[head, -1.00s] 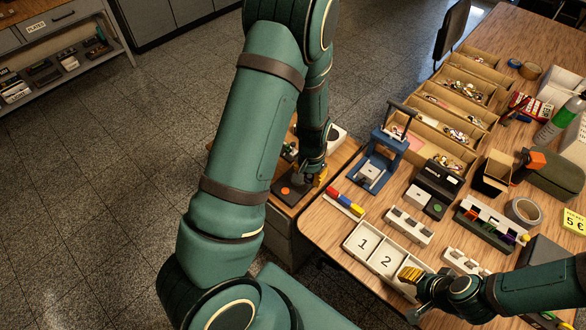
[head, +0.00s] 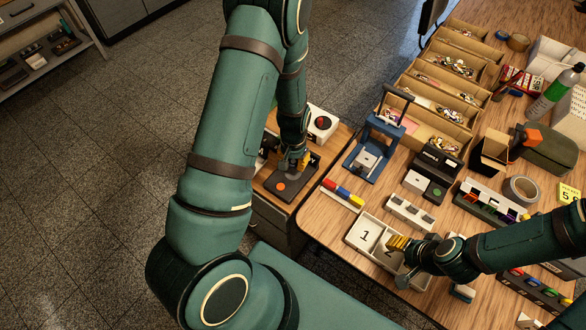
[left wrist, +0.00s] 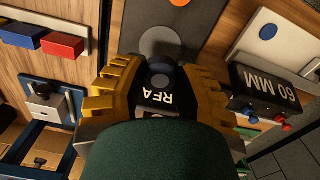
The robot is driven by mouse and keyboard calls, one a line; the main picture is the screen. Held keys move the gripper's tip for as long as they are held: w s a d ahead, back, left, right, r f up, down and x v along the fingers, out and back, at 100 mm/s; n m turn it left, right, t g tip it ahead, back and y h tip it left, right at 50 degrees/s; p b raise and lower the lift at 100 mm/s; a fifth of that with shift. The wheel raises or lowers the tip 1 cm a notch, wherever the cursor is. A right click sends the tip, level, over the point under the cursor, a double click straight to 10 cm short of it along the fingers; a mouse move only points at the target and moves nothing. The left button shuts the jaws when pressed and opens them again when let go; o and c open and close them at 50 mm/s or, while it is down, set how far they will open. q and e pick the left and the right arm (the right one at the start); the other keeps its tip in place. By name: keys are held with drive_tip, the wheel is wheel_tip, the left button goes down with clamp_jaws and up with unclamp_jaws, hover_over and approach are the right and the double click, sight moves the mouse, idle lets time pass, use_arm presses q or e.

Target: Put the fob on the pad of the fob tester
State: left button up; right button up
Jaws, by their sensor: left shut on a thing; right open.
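The fob tester is a dark flat plate with an orange spot (head: 282,187), on the low cabinet left of the table. Its round grey pad (left wrist: 160,44) shows in the left wrist view. My left gripper (head: 293,163) is low over the tester's far part. In the left wrist view its yellow fingers (left wrist: 158,82) are shut on a small dark piece with a blue-grey round spot, the fob (left wrist: 161,81), just beside the pad. Whether it touches the plate cannot be told. My right gripper (head: 396,243) is open above the numbered tray.
A black block marked 60 MM (left wrist: 266,92) stands close beside the tester. A white box with a red button (head: 321,122) is behind it. The numbered tray (head: 364,236), coloured blocks (head: 343,195) and blue press (head: 374,148) are on the table.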

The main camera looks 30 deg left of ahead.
sight(293, 172)
use_arm(q)
drive_tip(key=shift+f, duration=2.2)
use_arm(e)
drive_tip(key=shift+s+f, duration=0.15)
drive_tip(key=shift+f, duration=0.15)
use_arm(q)
drive_tip(key=shift+f+b, duration=0.1)
drive_tip(key=shift+b, duration=0.25)
use_arm(e)
drive_tip(key=shift+f, duration=0.1)
use_arm(q)
drive_tip(key=shift+f, duration=0.15)
use_arm(e)
drive_tip(key=shift+f, duration=0.1)
use_arm(q)
drive_tip(key=o, duration=0.7)
drive_tip(key=shift+o, duration=0.2)
